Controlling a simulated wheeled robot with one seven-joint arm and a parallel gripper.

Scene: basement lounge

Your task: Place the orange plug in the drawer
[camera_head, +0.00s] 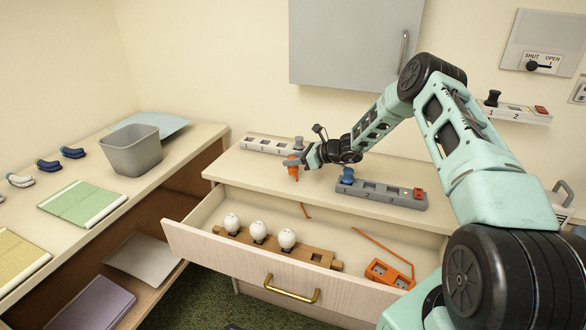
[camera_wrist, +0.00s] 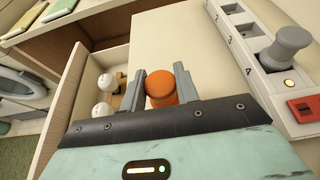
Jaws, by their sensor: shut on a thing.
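The orange plug (camera_head: 293,172) is held in my gripper (camera_head: 298,163) above the dresser top, just behind the open drawer. In the wrist view the orange plug (camera_wrist: 160,88) sits between the two grey fingers of my gripper (camera_wrist: 162,86), with a finger on each side. The drawer (camera_head: 215,243) is pulled out and open at the front of the dresser. Inside it are a wooden holder (camera_head: 322,257) with white bulbs, an orange socket block (camera_head: 388,274) and thin orange pieces. The drawer also shows in the wrist view (camera_wrist: 68,85), left of the plug.
A grey socket strip with a blue plug (camera_head: 385,193) lies on the dresser top at right. A white strip with a grey plug (camera_head: 262,146) lies at the back. A grey cabinet (camera_head: 345,45) hangs above. A side counter with a grey bin (camera_head: 132,152) stands at left.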

